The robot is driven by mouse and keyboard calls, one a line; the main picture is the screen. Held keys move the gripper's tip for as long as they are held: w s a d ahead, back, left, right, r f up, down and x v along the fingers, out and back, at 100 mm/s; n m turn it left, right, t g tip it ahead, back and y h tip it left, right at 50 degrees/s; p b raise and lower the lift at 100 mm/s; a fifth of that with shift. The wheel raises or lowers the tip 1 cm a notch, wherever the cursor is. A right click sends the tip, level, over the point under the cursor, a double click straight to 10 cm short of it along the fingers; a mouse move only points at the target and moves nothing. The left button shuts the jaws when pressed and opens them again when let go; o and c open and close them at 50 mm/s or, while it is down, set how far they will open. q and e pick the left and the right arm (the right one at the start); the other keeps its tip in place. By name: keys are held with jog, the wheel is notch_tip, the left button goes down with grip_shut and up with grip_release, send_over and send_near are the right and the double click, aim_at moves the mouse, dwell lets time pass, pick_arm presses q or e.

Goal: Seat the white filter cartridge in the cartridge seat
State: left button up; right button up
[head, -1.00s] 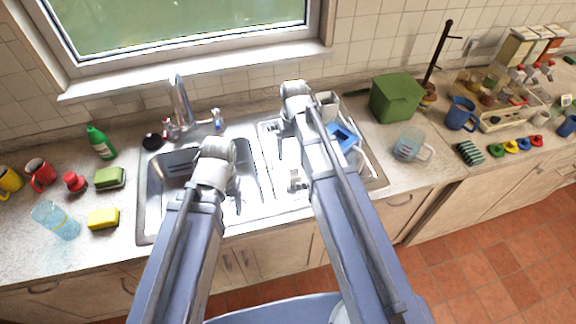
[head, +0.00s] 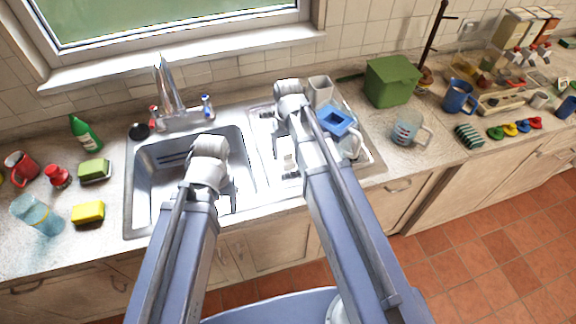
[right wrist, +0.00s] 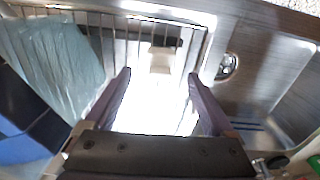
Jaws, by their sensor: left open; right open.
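A small white piece, which looks like the filter cartridge (head: 288,160), is on the drainer side of the sink, partly covered by my right arm. In the right wrist view, a pale block (right wrist: 160,60) shows just beyond the spread fingertips of my right gripper (right wrist: 159,76); glare washes out the area below it. The gripper is open and not closed on it. A clear jug with a blue square top (head: 337,120) stands right of my right arm; the cartridge seat is not clearly discernible. My left gripper (head: 228,188) is open over the sink basin.
A white cup (head: 320,90) stands behind the jug, with a green box (head: 390,80) to its right. A measuring jug (head: 408,128) is further right. The faucet (head: 168,88) rises behind the basin. Sponges, a bottle and a red mug (head: 20,168) stand at left.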

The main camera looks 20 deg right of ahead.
aim_at(288, 159)
notch_tip(288, 159, down, 2)
jog(key=shift+f+b, duration=0.2)
jog(key=shift+b, duration=0.5)
jog(key=shift+r, duration=0.1)
grip_shut()
